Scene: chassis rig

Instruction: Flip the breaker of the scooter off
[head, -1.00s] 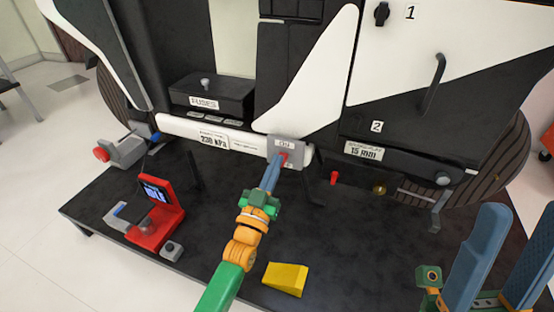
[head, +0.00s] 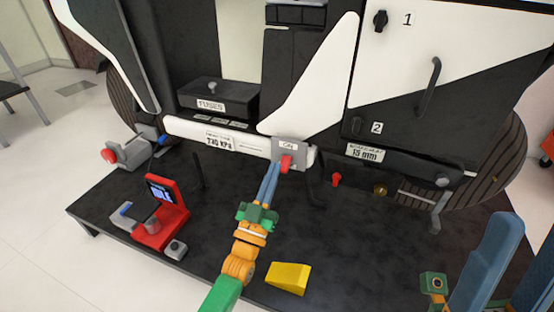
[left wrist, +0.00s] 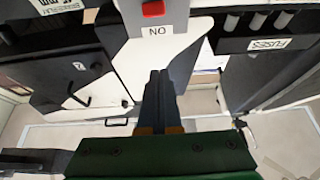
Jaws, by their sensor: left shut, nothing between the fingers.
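The scooter's breaker is a red lever (head: 286,162) on a grey plate (head: 290,147) marked ON, on the white bar at the scooter's middle. In the left wrist view the red lever (left wrist: 153,9) shows at the top edge, partly cut off, with the ON label upside down. My left gripper (head: 275,168) is shut and empty, its blue fingertips just below the lever; I cannot tell whether they touch it. In the left wrist view its closed fingers (left wrist: 158,80) point toward the plate. My right gripper (head: 527,240) is open at the lower right, far from the breaker.
A black fuse box (head: 218,97) sits up left of the breaker. A red device with a screen (head: 165,215) and a yellow wedge (head: 288,278) rest on the black platform (head: 345,235). A red knob (head: 336,179) is right of the breaker.

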